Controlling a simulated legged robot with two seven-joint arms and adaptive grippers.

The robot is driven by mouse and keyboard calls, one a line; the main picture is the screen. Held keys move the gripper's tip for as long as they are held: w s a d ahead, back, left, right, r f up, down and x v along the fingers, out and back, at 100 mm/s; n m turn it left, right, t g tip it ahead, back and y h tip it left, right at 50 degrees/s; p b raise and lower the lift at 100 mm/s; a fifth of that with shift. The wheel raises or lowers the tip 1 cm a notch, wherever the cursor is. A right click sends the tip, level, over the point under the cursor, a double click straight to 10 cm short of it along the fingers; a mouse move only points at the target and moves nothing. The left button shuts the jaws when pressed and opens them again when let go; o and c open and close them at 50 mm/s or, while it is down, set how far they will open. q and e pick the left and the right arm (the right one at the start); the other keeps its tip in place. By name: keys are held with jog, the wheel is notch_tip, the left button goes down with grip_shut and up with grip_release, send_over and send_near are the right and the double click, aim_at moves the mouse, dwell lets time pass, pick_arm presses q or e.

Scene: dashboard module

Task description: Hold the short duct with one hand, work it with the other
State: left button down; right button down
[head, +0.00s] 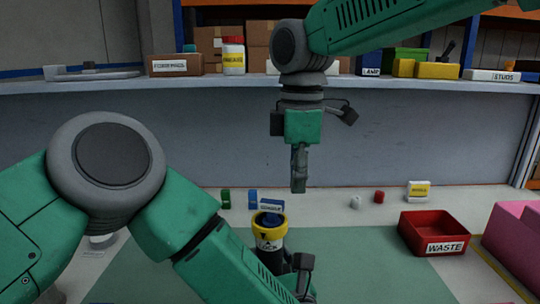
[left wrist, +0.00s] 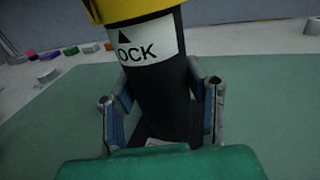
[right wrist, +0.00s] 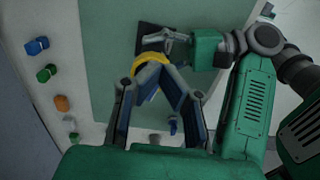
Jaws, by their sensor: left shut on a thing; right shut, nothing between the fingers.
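The short duct (head: 271,243) is a black upright cylinder with a yellow collar and a white label reading "LOCK" with an arrow. Something blue shows inside its top in the head view. My left gripper (head: 296,268) is shut on the duct's black body; in the left wrist view its fingers stand on both sides of the duct (left wrist: 160,85). My right gripper (head: 298,190) points down, shut and empty, above and slightly right of the duct, apart from it. In the right wrist view the yellow collar (right wrist: 152,62) shows beyond the fingertips, partly hidden by them.
Small green, blue, white and red parts lie behind the mat. A shelf (head: 200,86) with boxes runs across the back. The mat's right half is clear.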

notch_tip(320, 180, down, 7)
dwell(0.6)
jog(key=shift+a, duration=0.3)
dwell(0.4)
pick_arm(q)
jog(key=shift+d, duration=0.1)
pick_arm(e)
jog(key=shift+w+a, duration=0.1)
jog(key=shift+w, duration=0.3)
jog(key=shift+d+r, duration=0.1)
jog(key=shift+d, duration=0.1)
jog(key=r, duration=0.6)
jog(key=shift+d, duration=0.3)
